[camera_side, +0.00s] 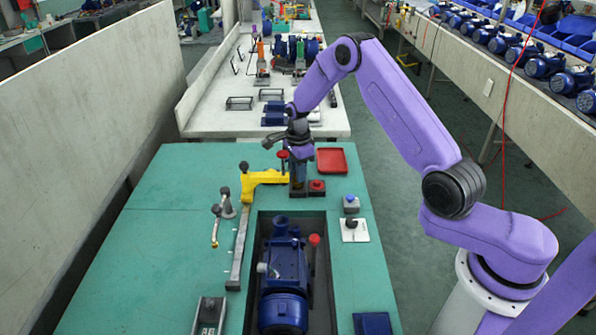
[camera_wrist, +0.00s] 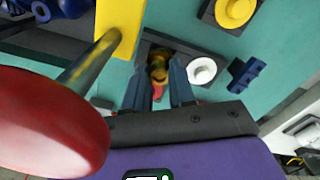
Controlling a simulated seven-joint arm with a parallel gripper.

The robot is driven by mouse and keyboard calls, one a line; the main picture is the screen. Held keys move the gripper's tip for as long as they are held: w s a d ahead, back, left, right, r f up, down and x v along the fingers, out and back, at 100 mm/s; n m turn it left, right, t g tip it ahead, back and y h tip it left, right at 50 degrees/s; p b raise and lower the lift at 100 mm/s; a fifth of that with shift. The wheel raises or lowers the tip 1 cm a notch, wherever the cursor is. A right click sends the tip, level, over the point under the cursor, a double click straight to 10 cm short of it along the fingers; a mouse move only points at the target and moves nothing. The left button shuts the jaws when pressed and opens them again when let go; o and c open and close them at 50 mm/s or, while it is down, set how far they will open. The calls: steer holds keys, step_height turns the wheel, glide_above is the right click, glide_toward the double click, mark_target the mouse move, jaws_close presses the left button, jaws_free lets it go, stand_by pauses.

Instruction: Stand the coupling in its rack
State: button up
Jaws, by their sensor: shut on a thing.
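My gripper (camera_side: 298,178) points down at the far part of the green bench, beside the yellow clamp arm (camera_side: 262,177). In the wrist view its two grey-blue fingers (camera_wrist: 161,84) are closed on a small round part with dark, yellow and red areas, which seems to be the coupling (camera_wrist: 158,74). The fingers hide most of it. A dark block (camera_wrist: 150,43), possibly the rack, lies just beyond the fingertips. I cannot tell whether the held part touches it. In the side view the gripper hides the held part.
The clamp's red knob (camera_wrist: 45,125) is very close to the wrist camera. A red tray (camera_side: 331,161) and a dark block with a red top (camera_side: 317,187) are right of my gripper. A blue pump (camera_side: 284,275) sits in the recess nearer. Green bench (camera_side: 175,185) is clear at left.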

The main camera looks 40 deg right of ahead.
steer(key=shift+f, duration=0.45)
stand_by(0.5)
steer(key=o, duration=1)
steer(key=shift+r, duration=3)
